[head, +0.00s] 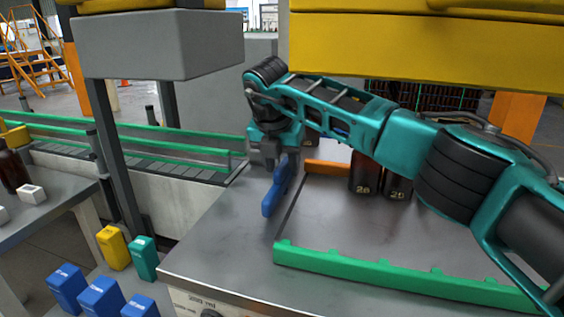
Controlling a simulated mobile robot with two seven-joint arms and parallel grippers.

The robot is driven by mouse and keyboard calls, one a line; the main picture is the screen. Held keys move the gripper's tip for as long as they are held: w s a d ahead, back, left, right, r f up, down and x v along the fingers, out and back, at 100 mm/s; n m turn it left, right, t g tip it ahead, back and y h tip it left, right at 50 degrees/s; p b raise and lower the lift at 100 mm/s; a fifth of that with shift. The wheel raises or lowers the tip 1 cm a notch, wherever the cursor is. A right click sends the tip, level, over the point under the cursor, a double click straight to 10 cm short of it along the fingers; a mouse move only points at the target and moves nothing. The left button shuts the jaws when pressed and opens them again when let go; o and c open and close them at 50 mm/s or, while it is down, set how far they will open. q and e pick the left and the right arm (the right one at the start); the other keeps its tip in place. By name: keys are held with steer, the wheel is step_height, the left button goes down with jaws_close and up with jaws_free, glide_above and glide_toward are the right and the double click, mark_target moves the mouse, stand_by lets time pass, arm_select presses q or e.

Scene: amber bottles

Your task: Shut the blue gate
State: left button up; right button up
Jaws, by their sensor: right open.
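The blue gate (277,190) is a short blue bar at the left side of the fenced area on the metal table. It lies just left of a dark line on the table top and slants from the near left to the far right. My right gripper (268,163) is open, pointing down beside the far part of the gate, on its left. I cannot tell whether it touches the gate. My left gripper is not in view.
A green rail (390,276) borders the near side and an orange rail (327,168) the far side. Dark bottles (364,178) stand inside, partly behind my right arm. A yellow beam (430,45) hangs above. Blue, yellow and teal boxes (101,297) stand lower left.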

steer(key=shift+r, duration=0.1)
steer(key=shift+s+r, duration=0.15)
steer(key=shift+r, duration=0.2)
steer(key=shift+s+a, duration=0.15)
steer(key=shift+s, duration=0.15)
steer(key=s+a+b, duration=0.1)
steer(key=s, duration=0.2)
steer(key=s+a+b, duration=0.1)
steer(key=s, duration=0.2)
steer(key=s+a, duration=0.1)
steer(key=s, duration=0.2)
steer(key=shift+s+a+b, duration=0.25)
steer(key=shift+s+b, duration=0.1)
steer(key=shift+b, duration=0.05)
steer(key=shift+s+a+r, duration=0.1)
steer(key=shift+s+a, duration=0.05)
steer(key=shift+s, duration=0.35)
steer(key=shift+s, duration=0.1)
